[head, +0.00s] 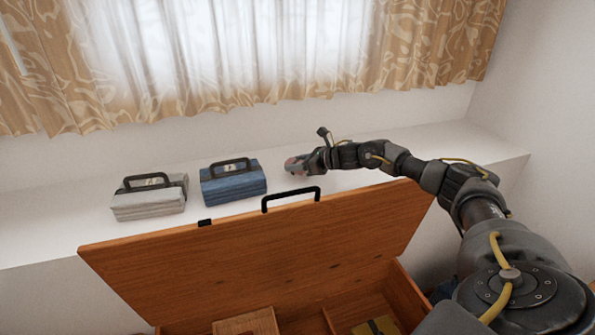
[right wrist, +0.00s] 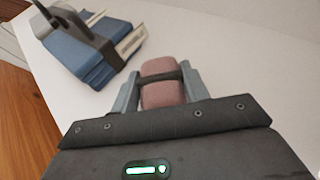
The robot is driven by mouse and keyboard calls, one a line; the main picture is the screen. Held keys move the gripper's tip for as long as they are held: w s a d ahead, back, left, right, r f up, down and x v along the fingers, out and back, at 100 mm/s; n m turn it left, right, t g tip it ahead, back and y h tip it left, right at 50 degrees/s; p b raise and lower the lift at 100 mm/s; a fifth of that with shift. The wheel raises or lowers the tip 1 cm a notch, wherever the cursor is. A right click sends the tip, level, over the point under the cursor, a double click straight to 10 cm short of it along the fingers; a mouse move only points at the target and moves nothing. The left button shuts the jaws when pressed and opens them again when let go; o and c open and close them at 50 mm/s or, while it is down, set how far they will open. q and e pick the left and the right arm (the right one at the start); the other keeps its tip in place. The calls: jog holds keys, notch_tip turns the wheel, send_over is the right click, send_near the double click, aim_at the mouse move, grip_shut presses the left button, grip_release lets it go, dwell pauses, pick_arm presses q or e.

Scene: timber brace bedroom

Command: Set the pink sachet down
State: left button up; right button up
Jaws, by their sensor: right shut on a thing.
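The pink sachet (right wrist: 160,88) is between the two fingers of my right gripper (right wrist: 160,90) in the right wrist view. The gripper is shut on it. In the head view, my right gripper (head: 300,165) is over the white ledge (head: 400,145) behind the wooden chest, and only a little of the sachet (head: 291,165) shows there. I cannot tell whether the sachet touches the ledge. My left gripper is not in view.
A blue handled bundle (head: 233,186) stands on the ledge left of my gripper, with a grey handled bundle (head: 150,200) farther left. The raised wooden lid (head: 250,250) with its black handle (head: 291,196) is in front. The ledge is clear to the right.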

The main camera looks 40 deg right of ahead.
jog(key=shift+d+f, duration=0.1)
jog(key=shift+f, duration=0.8)
jog(key=shift+f+b, duration=0.2)
jog(key=shift+b, duration=0.15)
jog(key=o, duration=1)
jog(key=shift+r, duration=0.15)
